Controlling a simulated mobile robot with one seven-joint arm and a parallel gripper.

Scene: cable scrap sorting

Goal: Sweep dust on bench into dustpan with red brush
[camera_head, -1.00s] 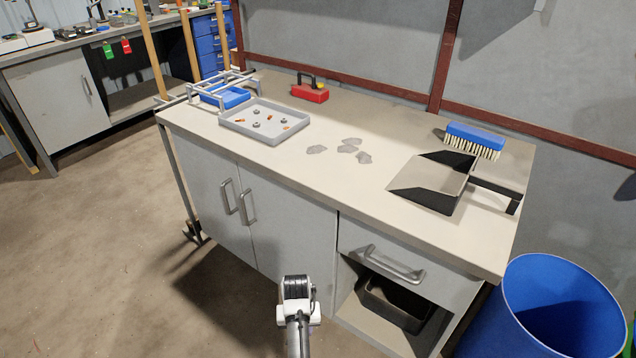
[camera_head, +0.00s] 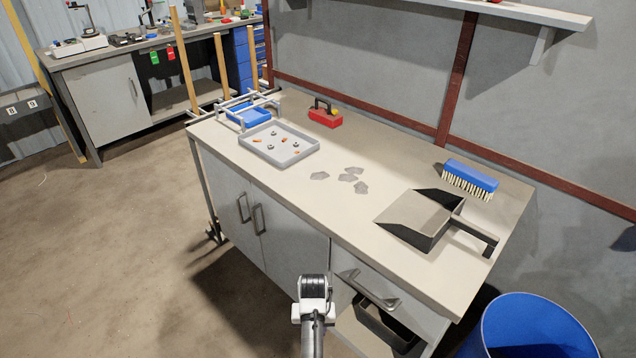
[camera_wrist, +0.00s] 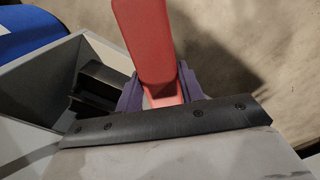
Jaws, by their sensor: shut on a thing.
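My gripper (camera_wrist: 160,98), with purple fingers, is shut on a red-handled tool (camera_wrist: 148,40) in the wrist view. The tool has a black strip with screws and a wide pale grey plate, and looks like a scraper; I see no bristles. The grey dust patches (camera_head: 350,178) lie on the middle of the bench (camera_head: 310,215). The black and grey dustpan (camera_head: 420,215) lies to their right, handle pointing right. A brush (camera_head: 470,180) with a blue back and pale bristles lies behind the dustpan. The head view does not show the gripper fingers or the held tool.
A grey tray (camera_head: 262,152) with small parts, a blue bin (camera_head: 250,117) in a rack and a red block with black handle (camera_head: 325,117) stand on the bench's left half. A blue barrel (camera_head: 530,325) stands at the lower right. Bench front is clear.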

